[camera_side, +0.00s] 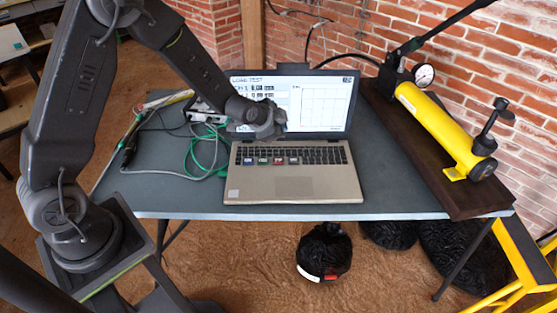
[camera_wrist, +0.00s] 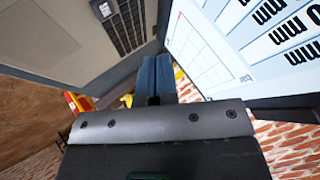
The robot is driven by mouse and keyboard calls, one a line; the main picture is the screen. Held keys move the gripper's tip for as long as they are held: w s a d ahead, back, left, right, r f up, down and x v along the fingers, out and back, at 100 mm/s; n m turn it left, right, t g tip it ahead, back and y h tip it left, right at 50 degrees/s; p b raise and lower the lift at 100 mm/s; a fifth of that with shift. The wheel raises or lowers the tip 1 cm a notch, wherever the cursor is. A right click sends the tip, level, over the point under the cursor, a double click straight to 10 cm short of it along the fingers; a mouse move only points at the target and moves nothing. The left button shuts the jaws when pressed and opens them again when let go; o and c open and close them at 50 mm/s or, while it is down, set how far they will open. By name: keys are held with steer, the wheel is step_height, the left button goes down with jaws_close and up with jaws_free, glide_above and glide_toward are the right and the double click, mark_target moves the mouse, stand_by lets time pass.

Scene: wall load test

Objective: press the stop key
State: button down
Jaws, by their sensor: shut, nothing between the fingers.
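An open laptop (camera_side: 292,185) stands on the table, its lit screen (camera_side: 320,105) showing a load test page with a grid. One label is red (camera_side: 278,162), but the lettering is too small to read for sure. My gripper (camera_side: 272,132) is in front of the lower left of the screen, above the back of the keyboard. In the wrist view its blue fingers (camera_wrist: 155,70) are together and empty, between screen and keyboard (camera_wrist: 125,22).
A yellow hydraulic pump (camera_side: 435,125) with a gauge (camera_side: 424,75) stands on a dark board at the right. Green and grey cables (camera_side: 205,150) lie left of the laptop. A brick wall is behind. Black bags (camera_side: 325,255) are below the table (camera_side: 390,190).

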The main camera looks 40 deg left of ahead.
mark_target(279, 161)
steer(key=shift+f, duration=0.2)
steer(key=shift+f, duration=4.25)
steer(key=shift+f, duration=0.4)
steer(key=shift+f, duration=0.35)
steer(key=shift+r, duration=0.75)
steer(key=shift+r, duration=2.5)
